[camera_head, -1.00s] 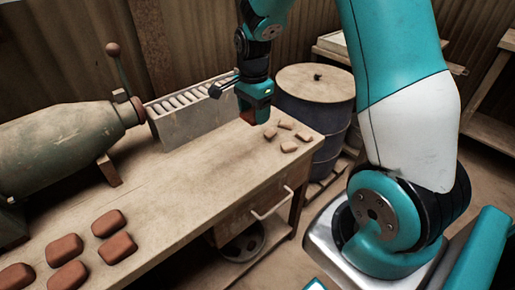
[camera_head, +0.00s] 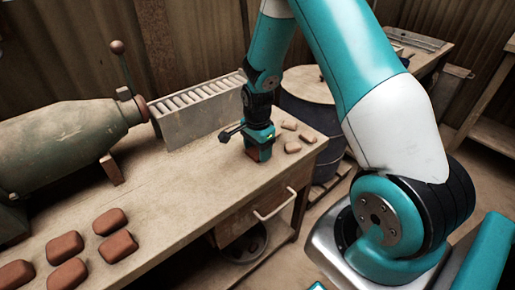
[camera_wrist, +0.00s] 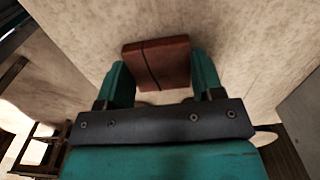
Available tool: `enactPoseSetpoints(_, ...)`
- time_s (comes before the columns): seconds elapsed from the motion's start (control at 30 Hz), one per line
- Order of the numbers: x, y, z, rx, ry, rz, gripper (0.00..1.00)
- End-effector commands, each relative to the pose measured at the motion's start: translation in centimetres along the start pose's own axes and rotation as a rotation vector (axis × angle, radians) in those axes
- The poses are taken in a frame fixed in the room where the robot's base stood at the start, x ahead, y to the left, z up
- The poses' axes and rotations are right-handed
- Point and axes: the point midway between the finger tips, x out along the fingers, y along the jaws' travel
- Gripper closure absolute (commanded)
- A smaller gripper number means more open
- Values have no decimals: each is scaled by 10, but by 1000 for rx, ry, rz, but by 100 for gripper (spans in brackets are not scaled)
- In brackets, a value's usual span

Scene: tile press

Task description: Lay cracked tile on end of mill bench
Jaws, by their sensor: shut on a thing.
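The cracked tile (camera_wrist: 158,62) is reddish brown with a dark line running across its face in the wrist view. My gripper (camera_wrist: 160,80) is shut on it, one teal finger at each side. In the head view my gripper (camera_head: 260,150) points down over the right end of the mill bench (camera_head: 180,195), and the lower edge of the tile (camera_head: 262,156) shows beneath it. The tile is at or just above the bench top; I cannot tell whether it touches.
Several small tile pieces (camera_head: 293,147) lie just right of my gripper on the bench end. A slotted grey rack (camera_head: 195,125) stands behind. The green mill (camera_head: 65,140) and several red tiles (camera_head: 66,246) are at left. A dark barrel (camera_head: 310,115) stands beyond the bench.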

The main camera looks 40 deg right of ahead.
Motion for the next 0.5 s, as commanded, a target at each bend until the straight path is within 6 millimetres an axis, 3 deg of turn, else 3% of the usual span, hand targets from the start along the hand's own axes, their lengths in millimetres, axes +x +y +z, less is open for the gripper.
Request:
enactPoseSetpoints(0.13,3,0,0,0,0,1,64)
enactPoseSetpoints(0.17,2,0,0,0,0,0,32)
enactPoseSetpoints(0.23,2,0,0,0,0,0,16)
enactPoseSetpoints(0.5,1,0,0,0,0,0,14)
